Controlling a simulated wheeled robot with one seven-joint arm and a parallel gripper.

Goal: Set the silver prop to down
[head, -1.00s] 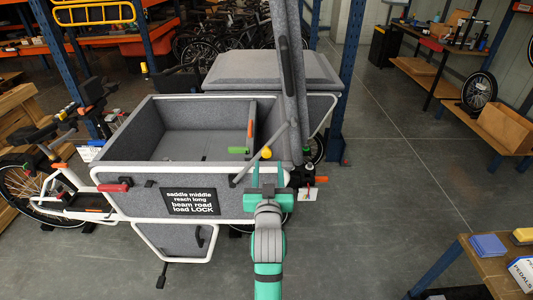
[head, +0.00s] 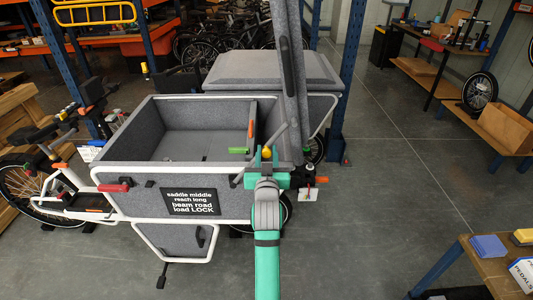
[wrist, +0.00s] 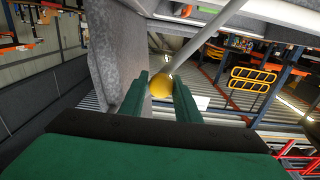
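The silver prop (head: 279,137) is a thin grey rod slanting up to the right beside the raised grey lid (head: 291,70) of the cargo box. A yellow ball (head: 267,153) sits on the rod, and it also shows in the wrist view (wrist: 162,87). My gripper (head: 267,158) is at the ball. Its two green fingers (wrist: 161,90) stand on either side of the ball, apart from each other. They look open, and any contact with the ball is hard to tell. The rod's lower part is partly hidden by my gripper.
The open cargo box (head: 130,178) has a green piece (head: 238,150) and an orange piece (head: 251,130) at its right inner wall. A bench (head: 497,265) stands at lower right. The floor (head: 400,170) between is clear.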

